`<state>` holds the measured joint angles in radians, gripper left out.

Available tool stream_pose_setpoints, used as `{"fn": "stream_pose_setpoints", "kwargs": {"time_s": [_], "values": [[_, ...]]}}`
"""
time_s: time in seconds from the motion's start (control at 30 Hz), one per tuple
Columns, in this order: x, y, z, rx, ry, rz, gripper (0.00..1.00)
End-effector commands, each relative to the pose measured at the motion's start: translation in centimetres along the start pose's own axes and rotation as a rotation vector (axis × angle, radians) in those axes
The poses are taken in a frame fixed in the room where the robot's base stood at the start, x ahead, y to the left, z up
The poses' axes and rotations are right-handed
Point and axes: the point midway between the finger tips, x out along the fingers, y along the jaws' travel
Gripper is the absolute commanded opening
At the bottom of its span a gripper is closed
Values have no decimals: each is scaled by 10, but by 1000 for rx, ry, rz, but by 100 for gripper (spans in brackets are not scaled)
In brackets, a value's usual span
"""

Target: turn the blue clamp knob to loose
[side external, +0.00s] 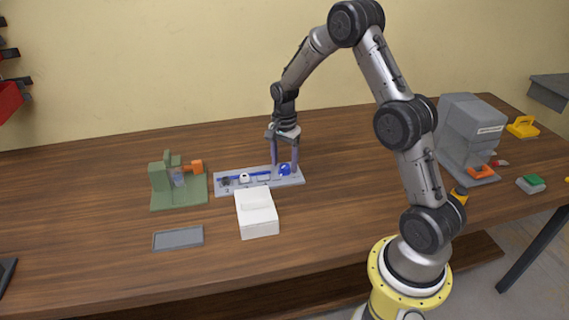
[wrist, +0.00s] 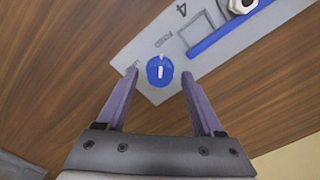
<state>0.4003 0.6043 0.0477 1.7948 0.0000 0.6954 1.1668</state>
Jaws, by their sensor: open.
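The blue clamp knob (side external: 284,170) sits at the right end of a pale grey fixture plate (side external: 225,187). In the wrist view the round blue knob (wrist: 160,71) has a white pointer line running roughly up and down the picture. The label "FIXED" shows beside the knob; another label is partly covered by a finger. My gripper (side external: 284,174) is above the plate, fingers pointing down. In the wrist view my gripper (wrist: 160,72) is open, with one purple finger on each side of the knob and a visible gap to both.
A blue bar (wrist: 225,37) and a hex nut (wrist: 240,5) are on the plate. A white box (side external: 257,215) and grey tray (side external: 178,238) lie in front. A green fixture (side external: 165,195) stands left, a grey machine (side external: 465,130) right. Bare wood lies between plate and machine.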

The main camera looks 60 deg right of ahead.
Motion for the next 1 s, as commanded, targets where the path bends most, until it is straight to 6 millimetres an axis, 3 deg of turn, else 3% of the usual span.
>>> {"fn": "stream_pose_setpoints", "kwargs": {"time_s": [0.43, 0.8, 1.0], "values": [[10, 0, 0, 0, 0, 0, 67], [9, 0, 0, 0, 0, -1, 0], [9, 0, 0, -2, 0, -1, 0]]}}
